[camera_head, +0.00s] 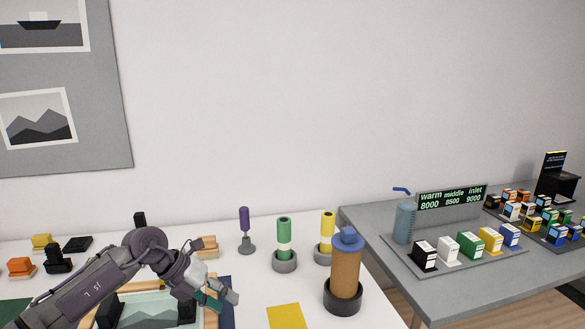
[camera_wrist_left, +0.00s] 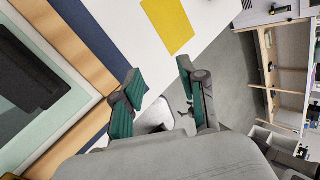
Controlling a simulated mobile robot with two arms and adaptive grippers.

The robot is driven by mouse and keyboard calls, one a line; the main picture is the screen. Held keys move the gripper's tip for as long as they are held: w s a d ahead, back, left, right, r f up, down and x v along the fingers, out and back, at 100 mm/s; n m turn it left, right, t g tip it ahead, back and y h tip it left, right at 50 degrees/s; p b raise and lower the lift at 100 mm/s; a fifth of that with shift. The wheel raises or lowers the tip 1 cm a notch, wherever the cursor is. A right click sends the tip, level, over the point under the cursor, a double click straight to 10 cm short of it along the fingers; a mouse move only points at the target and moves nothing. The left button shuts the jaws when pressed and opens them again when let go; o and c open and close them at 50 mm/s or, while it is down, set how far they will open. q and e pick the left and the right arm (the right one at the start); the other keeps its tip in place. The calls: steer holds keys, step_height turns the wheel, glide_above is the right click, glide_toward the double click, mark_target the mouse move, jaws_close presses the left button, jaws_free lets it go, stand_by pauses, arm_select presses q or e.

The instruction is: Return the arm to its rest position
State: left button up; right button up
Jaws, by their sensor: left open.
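My left arm comes in from the lower left in the head view. My left gripper (camera_head: 222,295) is above the right side of a wooden-framed tray (camera_head: 212,312) on the white table. In the left wrist view the gripper (camera_wrist_left: 160,95) has its two green-padded fingers spread apart with nothing between them. The white table edge and grey floor lie below it there. My right gripper is in neither view.
A yellow sheet (camera_head: 286,316) lies on the table, also seen in the wrist view (camera_wrist_left: 168,24). A brown bottle with a blue cap (camera_head: 345,270), a green cylinder (camera_head: 284,235), a yellow one (camera_head: 327,228) and a purple-handled tool (camera_head: 244,220) stand behind. A grey table (camera_head: 450,290) is right.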

arm_select(q)
steer(key=s+d+r+n+t+h, duration=0.25)
steer(key=d+r+t+h, duration=0.2)
steer(key=d, duration=0.35)
steer(key=s+d+r+n+t+h, duration=0.2)
steer(key=d+r+n+t+h, duration=0.15)
steer(key=d+h, duration=0.3)
steer(key=a+f+n+t+y, duration=0.3)
steer(key=a+n+t+y, duration=0.85)
steer(key=n, duration=0.65)
steer(key=s+a+f+n+g+y, duration=0.5)
steer(key=s+f+n+g+y, duration=0.15)
steer(key=f, duration=0.35)
steer(key=s+a+f+n+g, duration=0.2)
steer(key=s+f+g, duration=0.4)
steer(key=s, duration=0.5)
steer(key=s+a+f+n+g, duration=0.15)
steer(key=s+f+g, duration=0.4)
steer(key=s, duration=0.65)
step_height(320, 180, down, 25)
steer(key=s+g, duration=0.1)
steer(key=s, duration=0.1)
steer(key=s+a+f+g, duration=0.1)
steer(key=s+a+f, duration=0.1)
steer(key=s+f, duration=1.4)
steer(key=shift+s+a+f, duration=0.15)
steer(key=shift+s+f, duration=0.15)
steer(key=shift+f, duration=0.65)
